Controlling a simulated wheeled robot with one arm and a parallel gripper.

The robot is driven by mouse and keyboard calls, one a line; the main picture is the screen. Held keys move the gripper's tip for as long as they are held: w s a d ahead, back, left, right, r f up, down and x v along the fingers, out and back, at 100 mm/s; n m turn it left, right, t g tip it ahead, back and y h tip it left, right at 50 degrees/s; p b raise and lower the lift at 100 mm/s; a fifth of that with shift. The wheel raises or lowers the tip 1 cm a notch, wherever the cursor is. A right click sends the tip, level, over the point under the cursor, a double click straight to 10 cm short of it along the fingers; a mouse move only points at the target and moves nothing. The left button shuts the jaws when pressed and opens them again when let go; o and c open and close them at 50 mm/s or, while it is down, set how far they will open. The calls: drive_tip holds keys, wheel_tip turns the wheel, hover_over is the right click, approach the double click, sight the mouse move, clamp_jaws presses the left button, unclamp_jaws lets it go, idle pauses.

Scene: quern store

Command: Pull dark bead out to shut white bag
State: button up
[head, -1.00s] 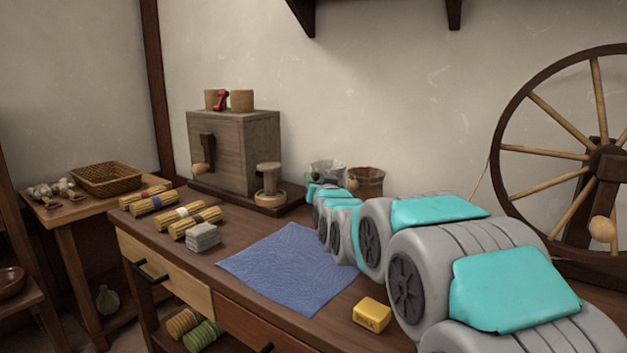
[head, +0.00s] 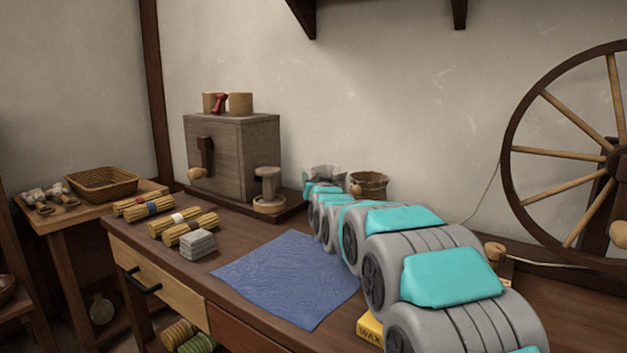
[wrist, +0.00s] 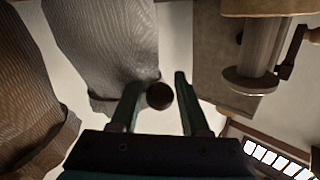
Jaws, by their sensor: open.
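The white bag (head: 326,173) stands at the back of the bench, its lower part hidden behind my arm in the head view. In the wrist view the pale grey-white bag (wrist: 105,45) fills the upper left. The dark bead (wrist: 159,95) is a small round ball between the two fingers of my gripper (wrist: 158,86). The fingers are apart, one on each side of the bead, with a gap visible on the right. I cannot tell whether the left finger touches it. The bead's cord is not clearly visible. In the head view my arm hides the gripper.
A brown bag (head: 369,186) stands right beside the white one and also shows in the wrist view (wrist: 35,120). A wooden mill box (head: 232,158) with a spool stand (head: 268,187) is to the left. A blue cloth (head: 285,275) and yellow wax block (head: 370,328) lie nearer.

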drive_tip(key=shift+w+a, duration=0.1)
drive_tip(key=shift+w, duration=0.4)
drive_tip(key=shift+c, duration=0.3)
clamp_jaws()
idle(0.8)
